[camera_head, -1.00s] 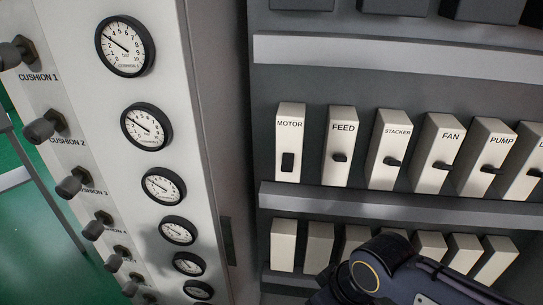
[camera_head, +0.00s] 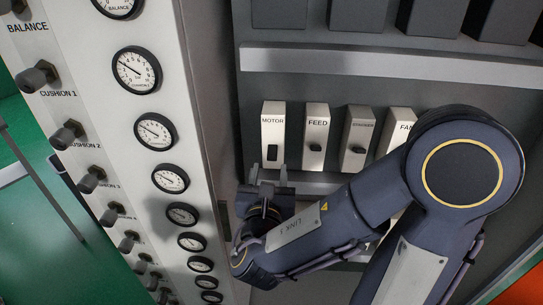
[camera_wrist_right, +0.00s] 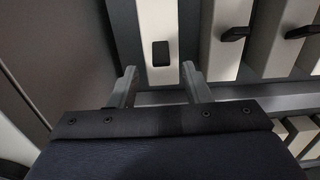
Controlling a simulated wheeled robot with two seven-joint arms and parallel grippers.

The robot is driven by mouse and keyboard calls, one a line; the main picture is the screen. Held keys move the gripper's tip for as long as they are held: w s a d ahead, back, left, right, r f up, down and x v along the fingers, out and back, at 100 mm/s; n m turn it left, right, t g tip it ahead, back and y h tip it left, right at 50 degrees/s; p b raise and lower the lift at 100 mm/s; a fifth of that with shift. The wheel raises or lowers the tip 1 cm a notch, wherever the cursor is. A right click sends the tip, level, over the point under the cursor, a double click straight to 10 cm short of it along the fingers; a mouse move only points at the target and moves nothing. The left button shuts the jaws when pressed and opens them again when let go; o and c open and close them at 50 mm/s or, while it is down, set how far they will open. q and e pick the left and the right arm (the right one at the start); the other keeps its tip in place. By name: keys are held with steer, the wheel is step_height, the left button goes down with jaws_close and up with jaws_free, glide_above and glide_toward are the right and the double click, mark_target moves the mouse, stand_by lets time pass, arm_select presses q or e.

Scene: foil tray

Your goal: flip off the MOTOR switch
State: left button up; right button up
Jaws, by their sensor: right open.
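The MOTOR switch is a white, labelled block (camera_head: 273,130) at the left end of a switch row in the head view. Its small dark toggle (camera_head: 271,153) shows on the lower front face. In the right wrist view the toggle (camera_wrist_right: 160,53) shows ahead, between the two finger lines. My right gripper (camera_head: 269,176) is just below the MOTOR block in the head view, fingers apart and pointing at it. In the wrist view the open fingers (camera_wrist_right: 159,77) hold nothing and seem short of the toggle; I cannot tell the exact gap. My left gripper is not in view.
To the right stand FEED (camera_head: 316,128), STACKER (camera_head: 357,135) and a FAN block (camera_head: 398,125), partly hidden by my arm. A grey ledge (camera_head: 345,63) runs above the row. A white gauge panel (camera_head: 150,110) with knobs stands left.

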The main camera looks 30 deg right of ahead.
mark_target(272, 160)
steer(key=p+x, duration=0.1)
steer(key=x, duration=0.4)
steer(key=shift+w+d, duration=0.15)
jaws_close()
steer(key=f+b, duration=0.1)
steer(key=b, duration=0.3)
steer(key=shift+f+t+h, duration=0.1)
steer(key=shift+t+h, duration=0.2)
steer(key=shift+t, duration=0.1)
steer(key=shift+r+h, duration=0.3)
